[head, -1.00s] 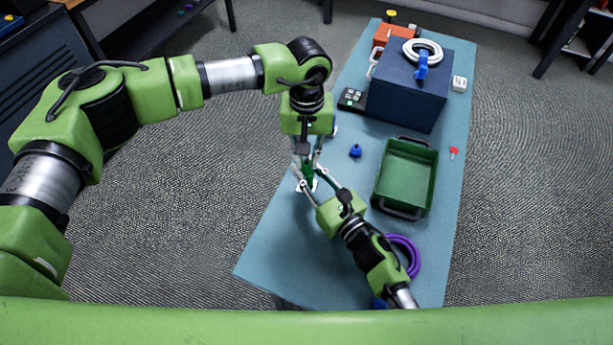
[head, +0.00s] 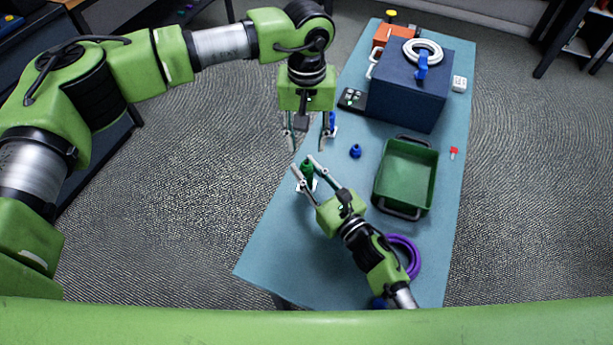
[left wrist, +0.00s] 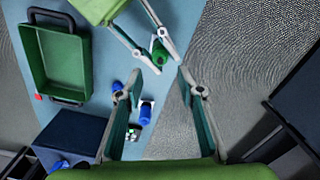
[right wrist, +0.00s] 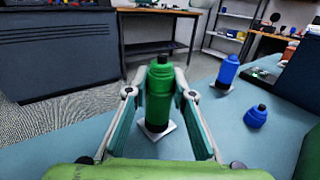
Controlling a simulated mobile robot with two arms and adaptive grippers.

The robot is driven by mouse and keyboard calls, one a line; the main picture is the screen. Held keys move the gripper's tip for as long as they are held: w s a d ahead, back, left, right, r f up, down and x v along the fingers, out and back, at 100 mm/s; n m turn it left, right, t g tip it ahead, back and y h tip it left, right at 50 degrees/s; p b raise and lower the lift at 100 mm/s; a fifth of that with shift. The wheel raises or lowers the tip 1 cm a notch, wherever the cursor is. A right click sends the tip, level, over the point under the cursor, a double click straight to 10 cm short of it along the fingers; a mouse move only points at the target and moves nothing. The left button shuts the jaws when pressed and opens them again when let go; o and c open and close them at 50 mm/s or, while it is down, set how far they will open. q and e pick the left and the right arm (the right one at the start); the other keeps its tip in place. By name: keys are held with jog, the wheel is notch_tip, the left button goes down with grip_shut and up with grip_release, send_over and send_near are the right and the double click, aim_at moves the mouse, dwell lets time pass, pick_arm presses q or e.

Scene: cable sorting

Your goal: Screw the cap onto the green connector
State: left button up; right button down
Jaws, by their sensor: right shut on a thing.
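The green connector (head: 307,172) stands upright on a small white base near the table's left edge. In the right wrist view the connector (right wrist: 157,98) has a green cap (right wrist: 161,75) with a black tip sitting on top. I cannot tell how tightly it is screwed. My right gripper (head: 305,164) is shut on the connector, one finger on each side. My left gripper (head: 307,147) is open and empty, raised beyond the connector and apart from it. In the left wrist view, the connector (left wrist: 160,53) shows beyond its spread fingers.
A loose blue cap (head: 355,151) lies on the table, and a blue connector (right wrist: 228,72) stands on a white base. A green tray (head: 405,175), a dark blue box (head: 405,95) and a purple cable coil (head: 412,255) are to the right. The table's front left is clear.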

pick_arm(q)
notch_tip(320, 180, up, 6)
jog(key=shift+f, duration=0.1)
pick_arm(e)
jog(key=c, duration=1.7)
grip_release()
jog(key=shift+v, duration=3.7)
